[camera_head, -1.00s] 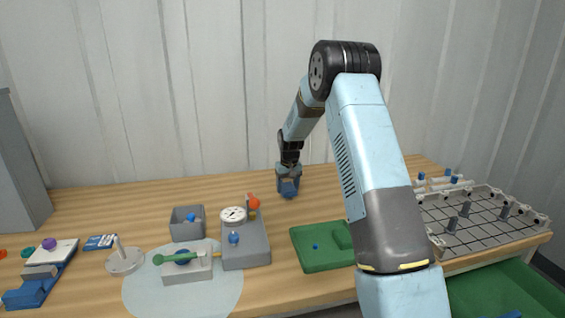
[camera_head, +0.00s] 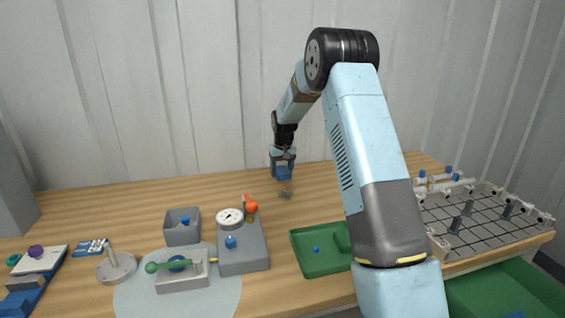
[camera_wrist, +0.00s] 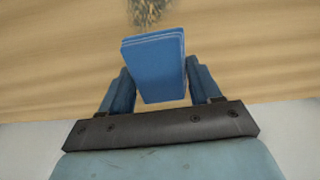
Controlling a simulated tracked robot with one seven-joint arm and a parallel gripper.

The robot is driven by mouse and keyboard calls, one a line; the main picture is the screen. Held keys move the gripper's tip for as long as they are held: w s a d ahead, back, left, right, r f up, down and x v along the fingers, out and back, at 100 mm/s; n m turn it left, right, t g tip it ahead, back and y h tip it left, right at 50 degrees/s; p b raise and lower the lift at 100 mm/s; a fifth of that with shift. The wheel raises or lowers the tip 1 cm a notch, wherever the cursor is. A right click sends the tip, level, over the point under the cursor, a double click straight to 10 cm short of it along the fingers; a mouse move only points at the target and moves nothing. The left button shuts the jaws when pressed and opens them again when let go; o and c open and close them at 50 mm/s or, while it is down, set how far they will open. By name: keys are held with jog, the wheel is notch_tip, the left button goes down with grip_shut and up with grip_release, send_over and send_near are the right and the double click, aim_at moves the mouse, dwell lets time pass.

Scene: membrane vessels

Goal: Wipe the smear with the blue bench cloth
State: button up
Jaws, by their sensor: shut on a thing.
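The blue bench cloth (camera_wrist: 155,68) is a folded block held between the two fingers of my gripper (camera_wrist: 160,88) in the wrist view. In the head view my gripper (camera_head: 283,166) points down over the back middle of the bench, shut on the cloth (camera_head: 284,173). The smear (camera_head: 285,190) is a dark speckled patch on the wood, just in front of and below the cloth. In the wrist view the smear (camera_wrist: 148,10) shows at the top edge, beyond the cloth and partly cut off by the frame. The cloth appears raised a little above the bench.
A gauge block (camera_head: 243,250) with an orange-handled part, a grey bin (camera_head: 182,228) and a clamp on a pale round mat (camera_head: 135,290) stand left of the smear. A green tray (camera_head: 310,262) lies in front; a gridded rack (camera_head: 480,225) is right. Wood around the smear is clear.

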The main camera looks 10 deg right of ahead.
aim_at(281, 170)
jog(key=shift+r, duration=1.75)
jog(key=shift+f, duration=0.2)
